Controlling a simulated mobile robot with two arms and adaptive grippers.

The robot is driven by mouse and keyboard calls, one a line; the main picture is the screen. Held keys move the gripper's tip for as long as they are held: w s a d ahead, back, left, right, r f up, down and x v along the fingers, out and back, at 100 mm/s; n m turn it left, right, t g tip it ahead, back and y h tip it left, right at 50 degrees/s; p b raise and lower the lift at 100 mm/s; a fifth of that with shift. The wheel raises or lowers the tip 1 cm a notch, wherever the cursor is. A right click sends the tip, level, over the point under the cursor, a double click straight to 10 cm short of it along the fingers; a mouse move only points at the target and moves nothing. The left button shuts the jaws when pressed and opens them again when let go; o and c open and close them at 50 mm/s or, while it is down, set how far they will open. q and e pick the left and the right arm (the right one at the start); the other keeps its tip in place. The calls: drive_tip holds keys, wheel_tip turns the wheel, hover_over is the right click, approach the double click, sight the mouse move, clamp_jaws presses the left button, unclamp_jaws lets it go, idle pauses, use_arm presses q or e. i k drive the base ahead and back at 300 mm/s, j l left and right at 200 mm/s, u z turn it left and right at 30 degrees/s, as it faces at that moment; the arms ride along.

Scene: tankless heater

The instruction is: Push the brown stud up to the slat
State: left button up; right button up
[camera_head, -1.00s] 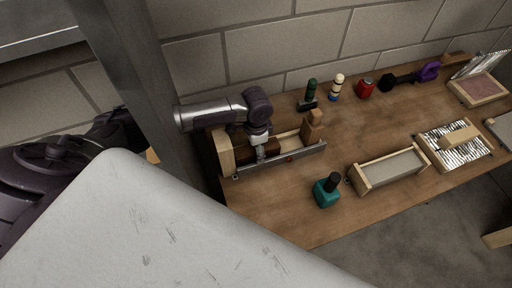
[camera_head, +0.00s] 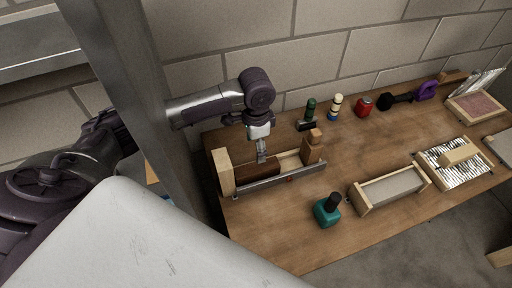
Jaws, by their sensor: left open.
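The dark brown stud (camera_head: 257,172) lies lengthwise in a long, narrow wooden tray with a grey metal rail (camera_head: 284,179) along its front. A pale upright board (camera_head: 223,172) closes the tray's left end. A tan wooden upright piece (camera_head: 312,151) stands at the right end, with a pale stretch of tray floor between it and the stud. I cannot tell which piece is the slat. My left gripper (camera_head: 261,157) points down above the stud, open, with nothing seen between its fingers. Whether its tips touch the stud is unclear. My right gripper is out of view.
A teal bottle (camera_head: 326,212) stands in front of the tray. Behind it are a green-topped item (camera_head: 310,110), a cream-and-blue figure (camera_head: 335,107) and a red container (camera_head: 364,107). Another tray (camera_head: 393,190) lies to the right. A grey post (camera_head: 145,120) rises at the left.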

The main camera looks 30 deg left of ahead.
sight(311, 148)
drive_tip(key=k+l, duration=0.5)
drive_tip(key=k, duration=0.15)
drive_tip(key=k+l, duration=0.5)
drive_tip(key=k, duration=0.2)
